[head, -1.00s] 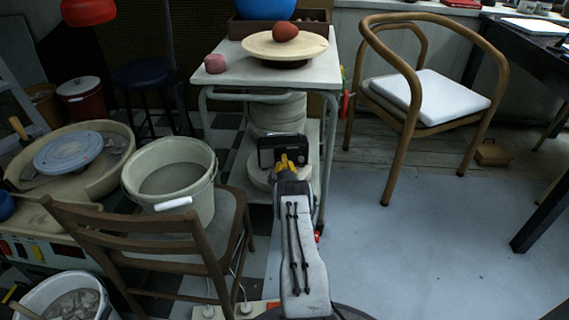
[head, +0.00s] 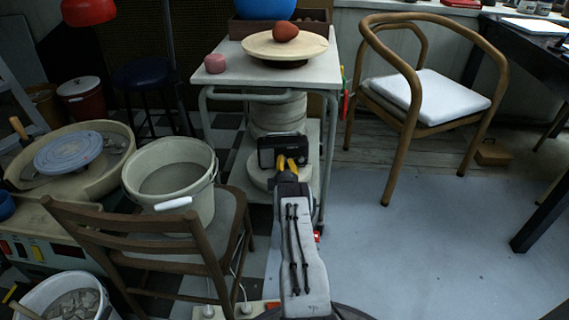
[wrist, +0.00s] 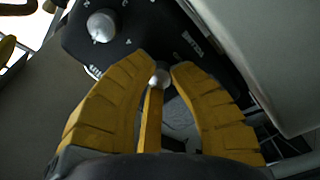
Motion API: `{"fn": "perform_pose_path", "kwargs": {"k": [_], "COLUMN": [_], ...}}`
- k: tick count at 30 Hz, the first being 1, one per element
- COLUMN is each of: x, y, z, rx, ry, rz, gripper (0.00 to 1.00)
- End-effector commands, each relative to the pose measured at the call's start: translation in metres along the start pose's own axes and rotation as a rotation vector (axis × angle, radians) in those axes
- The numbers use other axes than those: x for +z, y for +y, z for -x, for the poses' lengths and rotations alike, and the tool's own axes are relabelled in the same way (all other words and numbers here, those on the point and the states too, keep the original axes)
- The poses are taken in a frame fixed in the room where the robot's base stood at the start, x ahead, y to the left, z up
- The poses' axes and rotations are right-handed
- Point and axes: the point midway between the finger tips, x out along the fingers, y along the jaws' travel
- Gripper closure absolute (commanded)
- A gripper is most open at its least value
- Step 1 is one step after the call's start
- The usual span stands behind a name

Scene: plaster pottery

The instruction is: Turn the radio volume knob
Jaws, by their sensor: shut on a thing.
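The black radio (head: 267,157) stands on the lower shelf of the white trolley, in front of a stack of pale round slabs. In the wrist view its dark face (wrist: 135,42) carries a large silver knob (wrist: 101,26) at upper left and a smaller light knob (wrist: 159,79). My gripper (head: 287,161) reaches the radio's front. In the wrist view my yellow fingers (wrist: 158,66) are closed in on either side of the small knob. The large knob is free, beyond the left fingertip. The markings are too blurred to tell which knob is for volume.
The trolley's top (head: 235,66) and legs frame the shelf around my arm. A wooden chair (head: 130,235) with a grey bucket (head: 170,170) stands close on the left. The floor (head: 410,250) to the right is clear up to the armchair (head: 430,90).

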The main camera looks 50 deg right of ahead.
Motion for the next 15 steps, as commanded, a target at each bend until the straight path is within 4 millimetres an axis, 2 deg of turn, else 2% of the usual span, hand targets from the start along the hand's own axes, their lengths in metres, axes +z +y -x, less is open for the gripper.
{"fn": "perform_pose_path", "kwargs": {"k": [10, 11, 15], "x": [-0.0028, -0.0029, -0.0022], "y": [-0.0008, -0.0008, -0.0006], "z": [-0.0003, -0.0003, -0.0003], "rx": [-0.001, -0.001, 0.0], "ry": [0.004, 0.004, 0.003], "rz": [0.002, 0.002, 0.001], "gripper": [1.0, 0.77, 0.65]}}
